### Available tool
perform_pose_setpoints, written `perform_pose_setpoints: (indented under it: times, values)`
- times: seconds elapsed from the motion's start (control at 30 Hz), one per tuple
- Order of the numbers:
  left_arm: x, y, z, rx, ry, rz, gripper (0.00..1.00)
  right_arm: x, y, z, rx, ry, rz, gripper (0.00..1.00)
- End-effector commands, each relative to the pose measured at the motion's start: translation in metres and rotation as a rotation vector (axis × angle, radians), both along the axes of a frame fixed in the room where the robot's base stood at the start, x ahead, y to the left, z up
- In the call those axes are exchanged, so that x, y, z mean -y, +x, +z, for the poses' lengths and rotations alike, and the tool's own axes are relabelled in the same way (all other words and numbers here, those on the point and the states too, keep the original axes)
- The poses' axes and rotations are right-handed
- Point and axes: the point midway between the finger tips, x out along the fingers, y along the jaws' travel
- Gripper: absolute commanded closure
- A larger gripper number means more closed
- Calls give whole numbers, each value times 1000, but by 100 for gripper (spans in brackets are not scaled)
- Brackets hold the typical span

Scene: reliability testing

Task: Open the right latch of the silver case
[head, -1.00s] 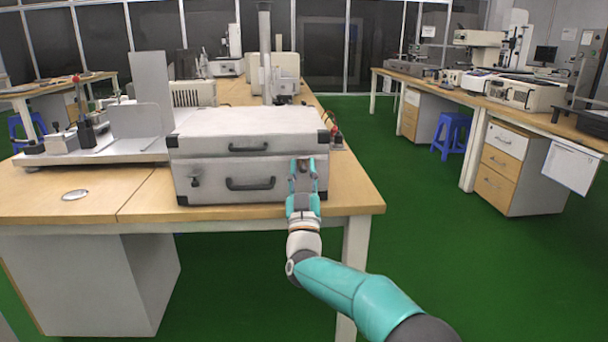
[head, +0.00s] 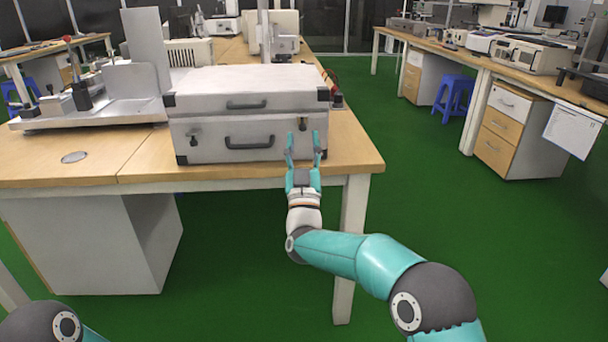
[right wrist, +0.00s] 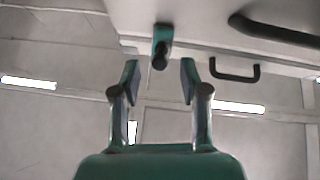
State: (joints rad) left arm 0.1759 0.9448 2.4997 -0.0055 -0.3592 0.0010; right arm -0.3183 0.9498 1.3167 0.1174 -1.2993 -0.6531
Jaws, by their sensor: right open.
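The silver case (head: 215,148) lies shut on the wooden table, its latched front facing me. Its right latch (head: 302,125) is a small dark piece near the front's right end. In the right wrist view the latch (right wrist: 162,48) shows ahead of the gap between my fingertips. I cannot tell whether it is flipped open. My right gripper (head: 304,148) is open and empty, in front of the case and a little below the latch. Its fingers stand apart in the right wrist view (right wrist: 159,82). My left gripper is out of view; only part of my left arm shows.
The left latch (head: 193,138) and a black handle (head: 249,142) are on the case front. A metal fixture (head: 110,85) stands close to the case's left. The table (head: 100,165) has a bare strip in front of the case.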

Motion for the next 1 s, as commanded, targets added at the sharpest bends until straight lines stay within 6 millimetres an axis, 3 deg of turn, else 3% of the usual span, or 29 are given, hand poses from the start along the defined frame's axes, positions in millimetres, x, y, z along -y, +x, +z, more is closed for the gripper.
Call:
perform_pose_setpoints:
  times: [0.3, 0.5, 0.9, 1.0]
  values:
    - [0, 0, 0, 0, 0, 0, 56, -3, -45, -34, -4, -2, 0, 56]
    - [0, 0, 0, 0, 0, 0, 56, -3, -62, -46, -2, 0, -2, 56]
    - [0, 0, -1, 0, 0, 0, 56, -3, -66, -49, -3, 0, -2, 56]
    - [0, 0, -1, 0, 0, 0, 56, -2, -63, -62, -41, -3, 11, 56]
